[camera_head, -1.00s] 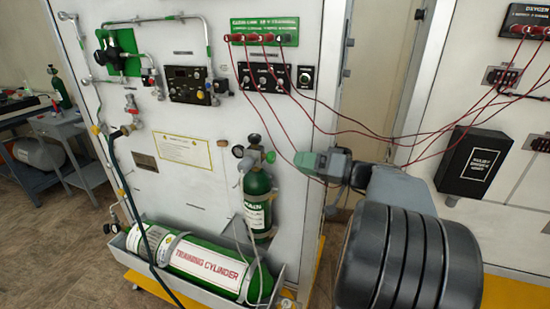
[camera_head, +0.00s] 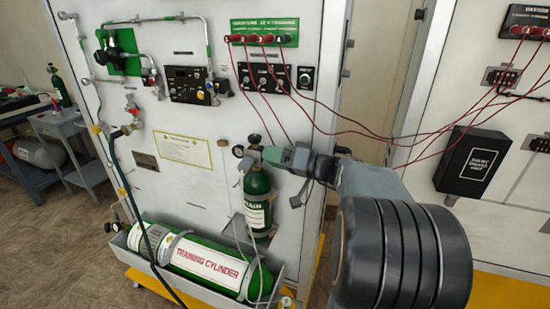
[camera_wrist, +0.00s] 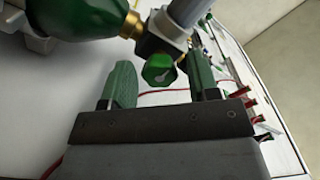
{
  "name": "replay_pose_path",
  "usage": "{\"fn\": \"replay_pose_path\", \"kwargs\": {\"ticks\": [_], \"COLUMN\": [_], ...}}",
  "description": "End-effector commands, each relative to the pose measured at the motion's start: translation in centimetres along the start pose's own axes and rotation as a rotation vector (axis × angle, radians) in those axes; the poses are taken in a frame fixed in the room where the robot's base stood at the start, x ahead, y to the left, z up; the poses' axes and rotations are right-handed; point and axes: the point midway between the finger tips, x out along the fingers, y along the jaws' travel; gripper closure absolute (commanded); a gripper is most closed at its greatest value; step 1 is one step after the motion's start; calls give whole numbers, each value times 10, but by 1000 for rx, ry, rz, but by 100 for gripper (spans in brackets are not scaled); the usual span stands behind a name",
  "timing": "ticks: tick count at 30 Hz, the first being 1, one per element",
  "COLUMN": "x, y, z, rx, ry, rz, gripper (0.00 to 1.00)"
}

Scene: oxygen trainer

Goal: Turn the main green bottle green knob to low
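The main green bottle (camera_head: 257,184) stands upright on the white panel in the head view, with its regulator and valve at the top. In the wrist view the bottle's green body (camera_wrist: 75,16) shows at the upper left, joined by a brass neck to a dark valve block. The green knob (camera_wrist: 158,70) with a pale pointer mark faces my gripper. My gripper (camera_wrist: 160,66) is open, its green fingers on either side of the knob with a gap on both sides. In the head view my gripper (camera_head: 275,155) is right beside the bottle's valve, which hides the knob.
The large training cylinder (camera_head: 208,262) lies in a tray below the bottle. Red cables (camera_head: 345,120) run from the green terminal box (camera_head: 264,32) across the panel above my arm. A black box (camera_head: 472,160) is on the right panel. A thin hose hangs beside the bottle.

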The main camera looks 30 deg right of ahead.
Motion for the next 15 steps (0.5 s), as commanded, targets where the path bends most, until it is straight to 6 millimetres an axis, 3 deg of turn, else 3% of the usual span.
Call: {"fn": "replay_pose_path", "kwargs": {"ticks": [15], "x": [0], "y": [0], "z": [0], "rx": [0], "ry": [0], "rz": [0], "gripper": [91]}}
